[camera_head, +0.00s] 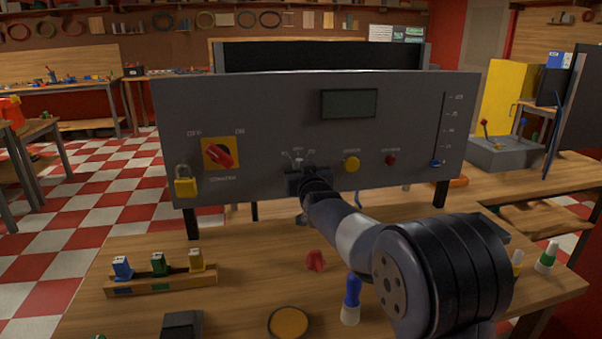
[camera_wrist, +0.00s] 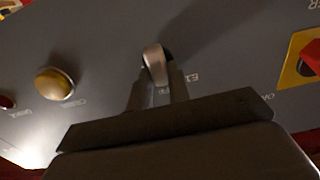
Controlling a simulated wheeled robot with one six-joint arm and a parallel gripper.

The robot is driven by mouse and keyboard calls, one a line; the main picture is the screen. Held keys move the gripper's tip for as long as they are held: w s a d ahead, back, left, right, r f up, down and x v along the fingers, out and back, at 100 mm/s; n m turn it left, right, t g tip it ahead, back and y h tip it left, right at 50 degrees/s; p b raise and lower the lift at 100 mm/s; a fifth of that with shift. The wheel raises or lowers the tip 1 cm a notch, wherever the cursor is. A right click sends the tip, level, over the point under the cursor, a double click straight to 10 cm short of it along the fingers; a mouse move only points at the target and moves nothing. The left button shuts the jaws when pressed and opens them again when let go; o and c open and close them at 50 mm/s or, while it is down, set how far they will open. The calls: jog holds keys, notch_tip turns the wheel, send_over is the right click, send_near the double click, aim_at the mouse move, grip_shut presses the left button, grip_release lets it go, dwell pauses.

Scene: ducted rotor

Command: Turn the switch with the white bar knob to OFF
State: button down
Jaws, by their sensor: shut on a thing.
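The switch with the white bar knob (camera_wrist: 154,62) is on the grey upright panel (camera_head: 270,110), in its lower middle. In the wrist view, which looks tilted and upside down, the knob is a pale rounded bar between my two fingers. My gripper (camera_wrist: 159,84) is shut on it, with one finger on each side. In the head view my gripper (camera_head: 299,176) is up against the panel and hides most of the knob. Small labels sit around the switch, too small to read surely; I cannot tell which position the knob points to.
A red rotary switch on a yellow plate (camera_head: 220,154) and a yellow padlock (camera_head: 186,182) are left on the panel. A yellow button (camera_head: 351,163), a red button (camera_head: 390,160) and a slider (camera_head: 437,163) are right. Below, the wooden table (camera_head: 240,300) holds several small items.

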dwell(0.4)
jog(key=c, duration=1.3)
grip_release()
jog(key=b+v, duration=0.1)
jog(key=v, duration=0.9)
jog(key=shift+s+d, duration=0.1)
jog(key=shift+s, duration=0.3)
jog(key=shift+w, duration=0.15)
jog(key=p+x, duration=0.1)
jog(key=x, duration=0.9)
jog(key=shift+w, duration=0.3)
